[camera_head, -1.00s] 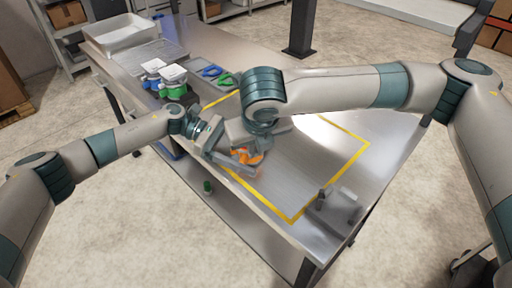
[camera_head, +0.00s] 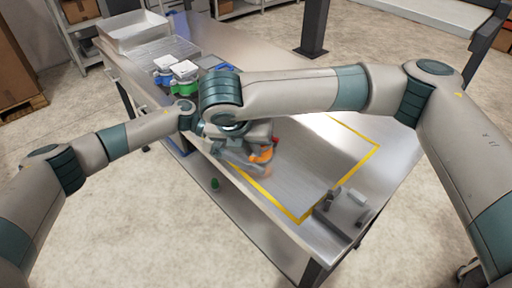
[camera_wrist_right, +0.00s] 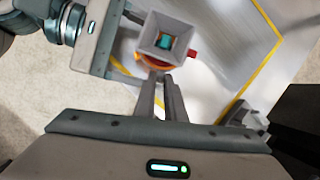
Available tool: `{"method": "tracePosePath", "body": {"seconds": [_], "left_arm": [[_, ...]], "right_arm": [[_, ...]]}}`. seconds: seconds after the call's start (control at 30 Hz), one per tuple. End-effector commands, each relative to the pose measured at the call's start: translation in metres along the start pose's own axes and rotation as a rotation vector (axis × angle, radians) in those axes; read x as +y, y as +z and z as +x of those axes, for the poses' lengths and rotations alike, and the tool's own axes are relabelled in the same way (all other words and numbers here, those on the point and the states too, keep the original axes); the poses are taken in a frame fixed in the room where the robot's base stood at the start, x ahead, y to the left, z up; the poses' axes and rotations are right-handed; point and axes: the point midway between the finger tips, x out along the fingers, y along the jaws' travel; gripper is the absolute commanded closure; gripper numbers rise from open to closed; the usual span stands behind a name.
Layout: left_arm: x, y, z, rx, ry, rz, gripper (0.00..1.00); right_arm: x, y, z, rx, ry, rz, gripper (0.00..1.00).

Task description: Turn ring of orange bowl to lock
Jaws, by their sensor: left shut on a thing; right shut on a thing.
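The orange bowl (camera_head: 262,154) stands inside the yellow outline near the table's front edge, partly hidden by my right wrist. In the right wrist view its orange ring (camera_wrist_right: 146,62) shows under a square grey hopper with something teal inside. A small red part (camera_wrist_right: 192,54) sticks out at the right side. My right gripper (camera_wrist_right: 166,76) has its fingers close together at the ring's near edge, shut on it. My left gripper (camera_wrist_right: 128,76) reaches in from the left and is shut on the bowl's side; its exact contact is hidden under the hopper.
Blue and green dispensers (camera_head: 180,76) with white tops stand at the back left, near a grey tray (camera_head: 134,30). A grey fixture (camera_head: 342,207) stands at the front right corner. The outlined area right of the bowl (camera_head: 312,165) is clear.

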Motion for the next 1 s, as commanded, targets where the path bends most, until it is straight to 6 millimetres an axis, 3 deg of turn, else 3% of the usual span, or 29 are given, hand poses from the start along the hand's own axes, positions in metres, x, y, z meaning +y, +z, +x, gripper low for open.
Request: {"method": "tracePosePath", "body": {"seconds": [0.5, 0.53, 0.6, 1.0], "left_arm": [[-0.0007, -0.0015, 0.0005, 0.001, -0.001, -0.003, 0.4], [-0.0007, -0.0015, 0.0005, 0.001, -0.001, -0.003, 0.4], [-0.0007, -0.0015, 0.0005, 0.001, -0.001, -0.003, 0.4], [-0.0007, -0.0015, 0.0005, 0.001, -0.001, -0.002, 0.4]], "right_arm": [[0.0025, 0.0006, -0.0003, -0.002, -0.015, 0.035, 1.0], [0.0025, 0.0006, -0.0003, -0.002, -0.015, 0.035, 0.85], [0.0025, 0.0005, -0.0003, -0.002, -0.015, 0.034, 0.7], [0.0026, 0.0003, -0.0031, -0.002, -0.015, 0.033, 0.7]]}}
